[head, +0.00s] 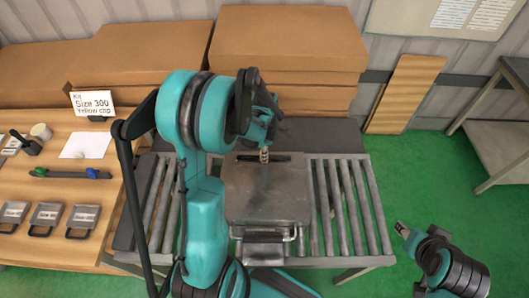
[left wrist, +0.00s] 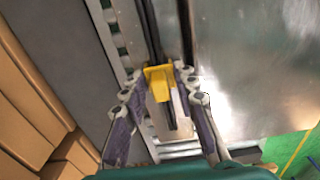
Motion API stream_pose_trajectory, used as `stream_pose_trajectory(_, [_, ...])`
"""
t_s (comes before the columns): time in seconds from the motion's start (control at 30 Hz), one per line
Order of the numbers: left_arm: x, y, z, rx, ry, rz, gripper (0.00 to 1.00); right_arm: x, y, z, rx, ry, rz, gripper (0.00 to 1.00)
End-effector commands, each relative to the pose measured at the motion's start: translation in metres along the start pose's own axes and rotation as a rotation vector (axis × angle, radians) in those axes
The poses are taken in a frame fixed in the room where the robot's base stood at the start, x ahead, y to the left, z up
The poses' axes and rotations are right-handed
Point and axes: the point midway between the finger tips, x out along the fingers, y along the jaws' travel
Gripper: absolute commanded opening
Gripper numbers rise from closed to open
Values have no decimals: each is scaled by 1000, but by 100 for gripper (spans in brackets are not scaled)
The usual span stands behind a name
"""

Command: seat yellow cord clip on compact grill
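The compact grill (head: 265,195) is a flat grey metal box on the roller conveyor, with a front handle and a dark strip near its back edge. My left gripper (head: 264,152) is over that back edge, at the dark strip. In the left wrist view, the left gripper (left wrist: 160,75) has its fingertips at both sides of the yellow cord clip (left wrist: 158,75) and looks shut on it. The grill's shiny metal (left wrist: 235,60) lies beneath and to the right there. Contact between clip and grill cannot be told. My right gripper (head: 402,229) is far right, over the green floor.
A wooden table (head: 110,210) at left holds several small grey items and a sign (head: 92,103) reading "Size 300 Yellow clip". Cardboard boxes (head: 285,40) stand behind the roller conveyor (head: 350,205). A grey table (head: 500,150) is at far right. The green floor between is clear.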

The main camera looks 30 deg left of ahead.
Motion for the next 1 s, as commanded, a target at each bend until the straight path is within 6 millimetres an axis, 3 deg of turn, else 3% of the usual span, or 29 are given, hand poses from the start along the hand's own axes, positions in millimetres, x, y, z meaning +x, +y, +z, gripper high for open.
stream_pose_trajectory(0.03, [0, 0, 0, 0, 0, 0, 39, 0, 0, 0, 0, 0, 0, 42])
stream_pose_trajectory(0.1, [0, 0, 0, 0, 0, 0, 53, 0, 0, 0, 0, 0, 0, 42])
stream_pose_trajectory(0.4, [-1, 0, 0, 0, 0, 0, 53, 0, 0, 0, 0, 0, 0, 42])
stream_pose_trajectory(0.53, [-10, 0, 0, 0, 0, 0, 53, 0, 0, 0, 0, 0, 0, 42])
stream_pose_trajectory(1.0, [-102, 0, 0, 0, 0, 0, 53, 0, 0, 0, 0, 0, 0, 42])
